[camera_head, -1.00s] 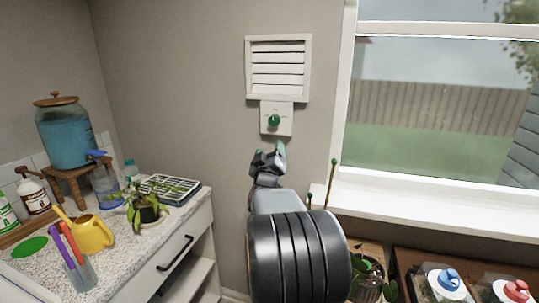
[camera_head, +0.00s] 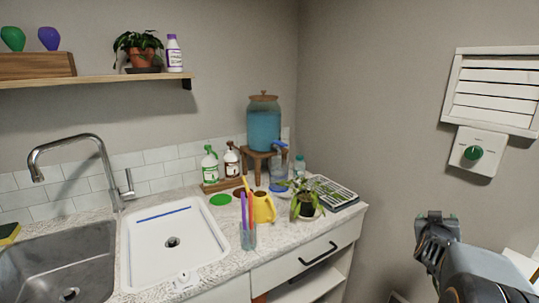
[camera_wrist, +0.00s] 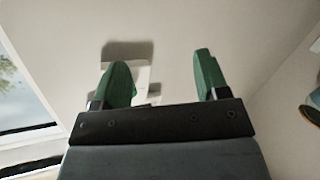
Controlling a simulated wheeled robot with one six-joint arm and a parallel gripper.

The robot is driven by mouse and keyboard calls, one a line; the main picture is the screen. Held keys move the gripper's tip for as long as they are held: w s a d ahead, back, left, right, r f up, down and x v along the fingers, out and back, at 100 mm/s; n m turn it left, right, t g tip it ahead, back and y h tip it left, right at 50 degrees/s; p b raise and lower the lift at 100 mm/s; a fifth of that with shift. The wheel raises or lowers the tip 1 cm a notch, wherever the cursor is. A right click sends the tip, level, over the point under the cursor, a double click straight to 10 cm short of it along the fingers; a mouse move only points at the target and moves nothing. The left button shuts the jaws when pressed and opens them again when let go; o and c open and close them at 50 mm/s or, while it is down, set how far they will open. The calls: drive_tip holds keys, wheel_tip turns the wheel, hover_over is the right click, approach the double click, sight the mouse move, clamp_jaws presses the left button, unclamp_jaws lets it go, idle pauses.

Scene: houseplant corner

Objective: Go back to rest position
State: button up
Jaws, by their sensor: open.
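My gripper (camera_head: 436,216) is at the lower right of the head view, raised in front of the grey wall. In the wrist view its two green-tipped fingers (camera_wrist: 161,78) are spread apart with nothing between them. The white wall plate with a green knob (camera_head: 473,153) is up and to the right of my gripper, below the white louvred vent (camera_head: 496,90). In the wrist view, a pale plate shows behind the fingers, partly hidden by the left one.
A counter at the left holds a sink (camera_head: 65,262), a white basin (camera_head: 172,243), a yellow watering can (camera_head: 263,208), a potted plant (camera_head: 306,200) and a blue water dispenser (camera_head: 264,128). A shelf (camera_head: 95,80) hangs above. Wall space between counter and gripper is clear.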

drive_tip(key=s+a+f+g+y+p, duration=0.1)
drive_tip(key=s+a+f+g+y, duration=0.15)
drive_tip(key=a, duration=0.35)
drive_tip(key=s+a+f+g+y+p, duration=0.1)
drive_tip(key=s+a+f+g+y, duration=0.15)
drive_tip(key=a, duration=0.45)
drive_tip(key=s+a+f+g+y+p, duration=0.1)
drive_tip(key=s+a+f+y, duration=0.1)
drive_tip(key=a+y, duration=0.3)
drive_tip(key=s+a+r+n+g+p, duration=0.1)
drive_tip(key=s+a+r+n+p, duration=0.1)
drive_tip(key=s+a, duration=0.3)
drive_tip(key=s+a+r+n+g+p, duration=0.1)
drive_tip(key=s+a+r+n+p, duration=0.1)
drive_tip(key=a, duration=0.8)
drive_tip(key=s+r, duration=0.1)
drive_tip(key=s, duration=0.1)
drive_tip(key=shift+s+y+p, duration=0.3)
drive_tip(key=shift+s+y, duration=0.05)
drive_tip(key=shift+y, duration=0.05)
drive_tip(key=shift+a, duration=0.1)
